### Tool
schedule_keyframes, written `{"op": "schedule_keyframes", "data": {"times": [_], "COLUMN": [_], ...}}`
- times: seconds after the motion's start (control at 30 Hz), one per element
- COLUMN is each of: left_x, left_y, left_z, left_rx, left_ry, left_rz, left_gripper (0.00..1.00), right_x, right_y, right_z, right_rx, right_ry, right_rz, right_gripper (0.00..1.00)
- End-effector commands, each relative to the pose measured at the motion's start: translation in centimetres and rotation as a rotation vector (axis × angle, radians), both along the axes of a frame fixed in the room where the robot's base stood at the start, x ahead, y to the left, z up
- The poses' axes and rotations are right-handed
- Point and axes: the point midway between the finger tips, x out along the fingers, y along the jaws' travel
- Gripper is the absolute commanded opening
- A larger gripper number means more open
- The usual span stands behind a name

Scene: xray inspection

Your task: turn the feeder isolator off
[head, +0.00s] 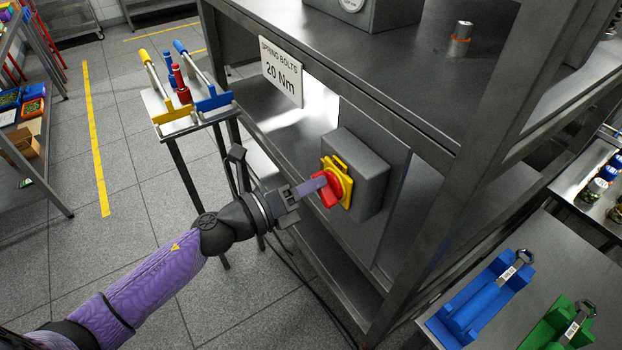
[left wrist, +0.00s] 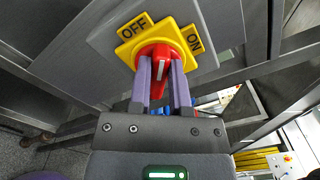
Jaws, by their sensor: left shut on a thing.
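The feeder isolator is a grey box (head: 368,165) on a panel below the steel bench top. It has a yellow plate (head: 341,168) and a red rotary knob (head: 331,194). In the left wrist view the yellow plate (left wrist: 180,28) reads OFF at upper left and ON at right. My left gripper (head: 318,186) is shut on the red knob (left wrist: 159,50), with one purple finger on each side of its grip. The knob's white mark (left wrist: 161,69) shows between the fingers, roughly upright in that view. My right gripper is not in view.
A sign (head: 281,73) reading "SPRING BOLTS 20 Nm" hangs on the bench edge. A small stand (head: 197,122) with yellow and blue handled tools is at left. Blue (head: 478,304) and green (head: 548,322) holders with wrenches lie at lower right. Open floor lies at left.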

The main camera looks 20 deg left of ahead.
Motion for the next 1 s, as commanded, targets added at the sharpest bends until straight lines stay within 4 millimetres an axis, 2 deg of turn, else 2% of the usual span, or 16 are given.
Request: {"op": "schedule_keyframes", "data": {"times": [0.5,1.0], "left_x": [0.2,0.2], "left_y": [0.3,0.3], "left_z": [-0.4,-0.9], "left_rx": [-0.358,-0.531], "left_ry": [0.278,0.414], "left_rz": [0.001,0.002], "left_gripper": [0.0,0.0], "right_x": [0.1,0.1], "right_y": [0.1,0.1], "right_z": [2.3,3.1], "right_rx": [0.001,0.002], "right_ry": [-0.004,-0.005], "right_rz": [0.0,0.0], "right_gripper": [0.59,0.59]}}
